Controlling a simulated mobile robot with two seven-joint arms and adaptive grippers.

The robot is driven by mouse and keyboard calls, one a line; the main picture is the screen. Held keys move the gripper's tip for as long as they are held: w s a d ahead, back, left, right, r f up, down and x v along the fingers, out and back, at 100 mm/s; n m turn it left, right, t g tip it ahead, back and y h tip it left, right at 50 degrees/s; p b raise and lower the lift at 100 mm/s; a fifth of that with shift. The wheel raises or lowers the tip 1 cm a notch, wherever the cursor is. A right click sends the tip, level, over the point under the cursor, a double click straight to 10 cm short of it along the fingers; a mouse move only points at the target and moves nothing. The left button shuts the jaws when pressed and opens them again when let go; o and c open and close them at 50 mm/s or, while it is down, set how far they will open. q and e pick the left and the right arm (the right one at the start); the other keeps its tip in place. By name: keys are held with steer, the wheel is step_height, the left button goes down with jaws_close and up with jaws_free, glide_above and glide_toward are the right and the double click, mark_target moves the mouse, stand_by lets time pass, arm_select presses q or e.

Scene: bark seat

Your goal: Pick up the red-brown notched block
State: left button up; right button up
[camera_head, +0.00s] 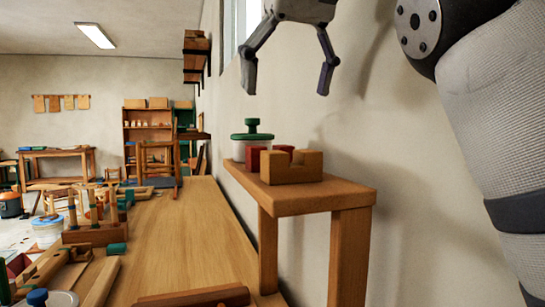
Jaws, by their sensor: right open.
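A red-brown block (254,160) stands on a small raised wooden shelf (310,194). Two raised parts of it show, with a gap between them that fits a notch. Its lower right part is hidden behind a lighter orange-brown notched block (292,173) in front. My right gripper (287,88) hangs above the shelf at the top of the view, fingers pointing down and wide apart. It is open and empty, with clear space between its fingertips and the blocks. My left gripper is not in view.
A clear jar with a green lid (252,137) stands just behind the red-brown block. The wall (350,150) runs close along the shelf's right side. A long workbench (180,235) lies lower left, with wooden parts and tools along its left side.

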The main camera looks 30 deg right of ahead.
steer(key=x, duration=0.5)
steer(key=shift+a+f, duration=0.15)
steer(key=shift+f, duration=0.25)
steer(key=w+f, duration=0.3)
steer(key=f, duration=0.2)
steer(key=shift+w, duration=0.35)
steer(key=shift+s+r, duration=0.1)
steer(key=shift+c, duration=0.8)
steer(key=c, duration=1.1)
